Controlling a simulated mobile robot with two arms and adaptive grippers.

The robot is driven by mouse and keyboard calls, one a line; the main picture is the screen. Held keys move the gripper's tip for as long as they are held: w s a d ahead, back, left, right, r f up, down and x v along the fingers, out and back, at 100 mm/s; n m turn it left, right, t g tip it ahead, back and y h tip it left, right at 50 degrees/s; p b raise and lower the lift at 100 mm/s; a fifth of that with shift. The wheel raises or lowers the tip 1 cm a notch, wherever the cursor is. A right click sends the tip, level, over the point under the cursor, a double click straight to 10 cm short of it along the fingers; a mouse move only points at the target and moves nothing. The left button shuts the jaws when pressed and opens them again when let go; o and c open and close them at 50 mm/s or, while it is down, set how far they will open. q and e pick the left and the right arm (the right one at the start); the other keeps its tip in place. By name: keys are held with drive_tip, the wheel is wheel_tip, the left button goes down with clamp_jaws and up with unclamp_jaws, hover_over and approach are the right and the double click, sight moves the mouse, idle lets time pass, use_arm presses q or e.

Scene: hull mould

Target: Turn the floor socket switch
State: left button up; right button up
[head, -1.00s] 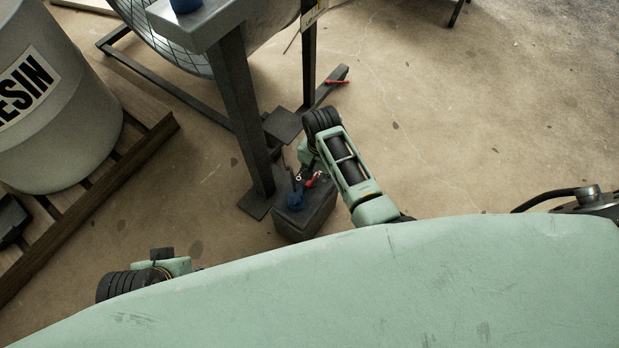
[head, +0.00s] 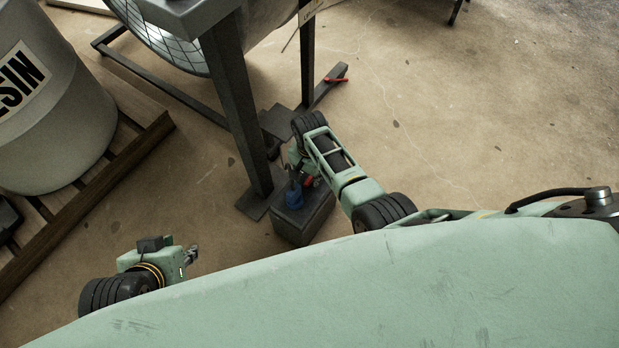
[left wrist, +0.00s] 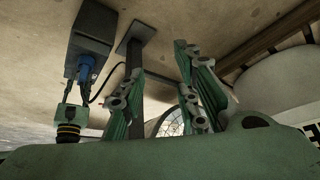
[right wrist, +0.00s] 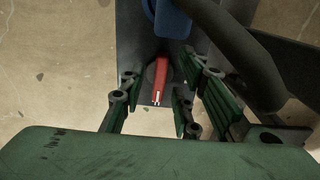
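The floor socket is a dark grey box (head: 303,222) on the floor, with a blue plug (head: 293,197) and a red switch lever (head: 308,181) on it. In the right wrist view the red lever (right wrist: 160,80) lies between my right gripper's (right wrist: 160,92) open fingers, with gaps visible on both sides. The blue plug (right wrist: 170,18) is just beyond. In the head view my right gripper (head: 301,170) is over the box, partly hidden. My left gripper (head: 191,254) is open and empty, left of the box. The left wrist view also shows the box (left wrist: 92,35).
A grey stand leg (head: 238,100) rises right beside the box. A thick dark cable (right wrist: 235,45) runs close to my right fingers. A resin drum (head: 50,110) stands on a wooden pallet (head: 100,195) at left. The floor at right is clear.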

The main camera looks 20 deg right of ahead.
drive_tip(key=shift+f, duration=0.35)
use_arm(q)
drive_tip(key=shift+w+d+r+t, duration=0.15)
drive_tip(key=shift+w+t, duration=0.05)
drive_tip(key=shift+w, duration=0.25)
drive_tip(key=shift+w+d+r+t, duration=0.15)
drive_tip(key=shift+w+t, duration=0.05)
drive_tip(key=shift+w, duration=0.25)
use_arm(e)
clamp_jaws()
